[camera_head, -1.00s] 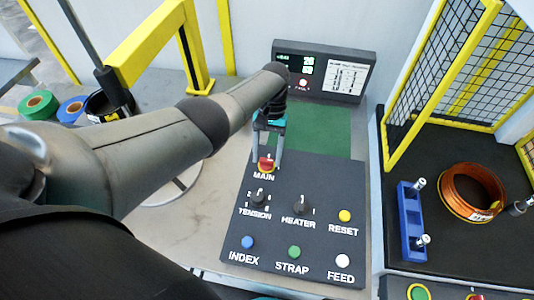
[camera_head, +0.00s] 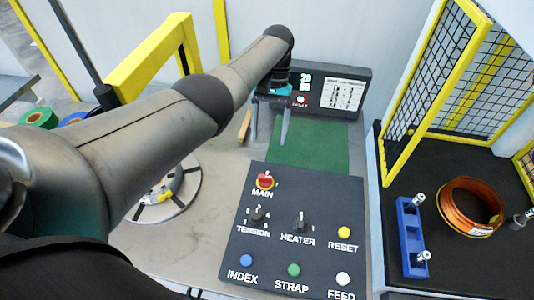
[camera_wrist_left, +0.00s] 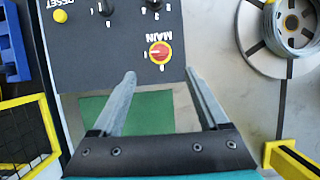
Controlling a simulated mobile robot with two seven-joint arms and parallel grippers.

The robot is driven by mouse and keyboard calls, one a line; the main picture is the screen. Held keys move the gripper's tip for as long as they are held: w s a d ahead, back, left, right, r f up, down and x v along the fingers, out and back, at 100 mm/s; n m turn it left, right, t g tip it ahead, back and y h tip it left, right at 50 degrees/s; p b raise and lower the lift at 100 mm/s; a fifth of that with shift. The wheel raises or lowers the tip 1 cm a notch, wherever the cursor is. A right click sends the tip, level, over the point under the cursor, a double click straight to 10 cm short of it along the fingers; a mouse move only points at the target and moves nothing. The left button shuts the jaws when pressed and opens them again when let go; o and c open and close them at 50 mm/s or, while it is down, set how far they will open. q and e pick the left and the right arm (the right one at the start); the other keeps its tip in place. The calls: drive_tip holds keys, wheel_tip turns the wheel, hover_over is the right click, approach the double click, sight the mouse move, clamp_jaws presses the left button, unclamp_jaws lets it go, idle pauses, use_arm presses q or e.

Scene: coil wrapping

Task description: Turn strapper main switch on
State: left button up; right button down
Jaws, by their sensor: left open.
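The main switch (camera_head: 264,181) is a red knob on a yellow plate, above the MAIN label on the dark control panel (camera_head: 270,272). Its exact setting is too small to read surely. In the left wrist view the switch (camera_wrist_left: 160,52) shows just beyond the fingertips, between their lines. My left gripper (camera_head: 269,140) is open and empty, above the green mat behind the panel, apart from the switch. Its two grey fingers (camera_wrist_left: 160,73) are spread wide in the wrist view. My right gripper is not in view.
TENSION (camera_head: 258,216) and HEATER (camera_head: 300,222) knobs and several coloured buttons share the panel. A display box (camera_head: 343,92) stands behind the green mat (camera_head: 325,150). On the right are a copper coil (camera_head: 471,207), a blue holder (camera_head: 411,240) and a yellow-framed cage (camera_head: 415,100).

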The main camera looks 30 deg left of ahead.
use_arm(q)
drive_tip(key=shift+v, duration=1.7)
drive_tip(key=shift+r, duration=0.1)
